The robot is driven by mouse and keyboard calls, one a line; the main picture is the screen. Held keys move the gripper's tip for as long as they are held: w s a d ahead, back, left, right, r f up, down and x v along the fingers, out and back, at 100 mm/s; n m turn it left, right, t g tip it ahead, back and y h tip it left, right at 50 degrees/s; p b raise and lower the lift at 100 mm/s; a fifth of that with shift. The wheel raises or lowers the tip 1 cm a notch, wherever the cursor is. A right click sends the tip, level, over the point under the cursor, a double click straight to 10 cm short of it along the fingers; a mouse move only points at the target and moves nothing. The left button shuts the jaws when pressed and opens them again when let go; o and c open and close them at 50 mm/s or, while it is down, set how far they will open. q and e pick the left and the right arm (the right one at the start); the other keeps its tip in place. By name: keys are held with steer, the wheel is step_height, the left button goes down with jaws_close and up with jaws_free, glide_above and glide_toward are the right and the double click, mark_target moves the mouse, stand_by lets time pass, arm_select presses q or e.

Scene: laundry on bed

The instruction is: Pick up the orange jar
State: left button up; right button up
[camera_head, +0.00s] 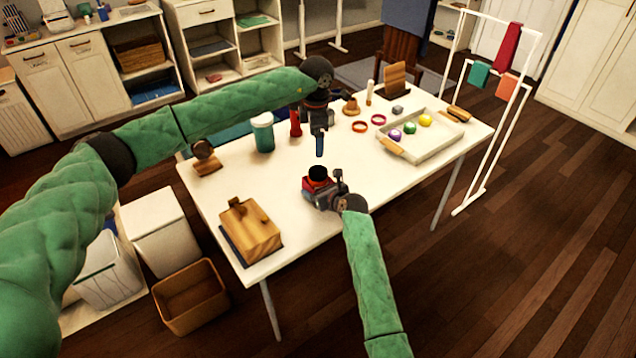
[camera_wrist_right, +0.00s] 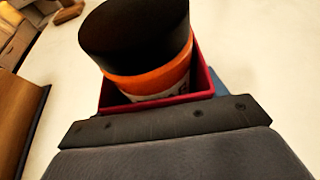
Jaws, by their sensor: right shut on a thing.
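The orange jar (camera_head: 318,173) has a black lid and stands near the middle of the white table. The right wrist view shows its black lid and orange band (camera_wrist_right: 155,78) close up, with a red edge around its lower part. My right gripper (camera_head: 317,184) reaches in from the front and is shut on the jar. Whether the jar's base touches the table is hidden. My left gripper (camera_head: 319,148) points down above the table behind the jar, apart from it; its finger gap is not clear.
A wooden box (camera_head: 250,231) is at the table's front left. A green jar with a white lid (camera_head: 263,132) and a red bottle (camera_head: 295,123) stand behind. A tray (camera_head: 432,151) with colored balls lies right. Free tabletop lies right of the right gripper.

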mark_target(318, 171)
arm_select(q)
steer(key=shift+m, duration=0.7)
steer(key=f, duration=1.2)
steer(key=shift+d, duration=0.2)
steer(key=c, duration=1.5)
